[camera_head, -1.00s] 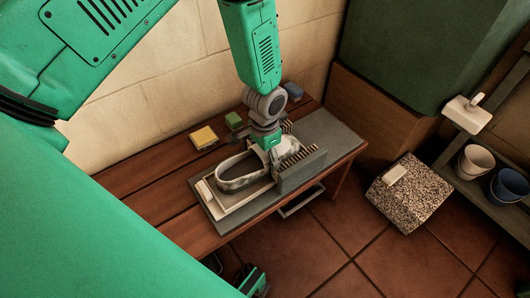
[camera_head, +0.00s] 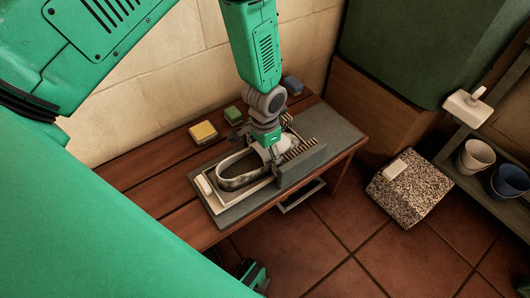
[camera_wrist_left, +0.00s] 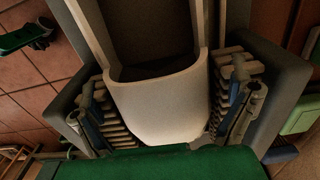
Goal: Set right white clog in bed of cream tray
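The white clog (camera_head: 232,182) lies lengthwise over the cream tray (camera_head: 227,208), its heel end toward the left and its dark opening up. It looks low inside the tray rim; its underside is hidden. My left gripper (camera_head: 272,152) is down at the toe end. In the left wrist view the clog's smooth white toe (camera_wrist_left: 160,108) sits between the two spread fingers (camera_wrist_left: 165,112), with a narrow space on each side. The gripper looks open around the toe. Bristled grey walls flank it. My right gripper does not show clearly.
A grey upright panel with bristles (camera_head: 303,168) stands right beside the toe, on a dark mat (camera_head: 333,132). Yellow (camera_head: 203,132), green (camera_head: 232,114) and blue (camera_head: 292,85) blocks lie along the wall side of the wooden bench (camera_head: 150,195). A speckled block stands on the floor to the right.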

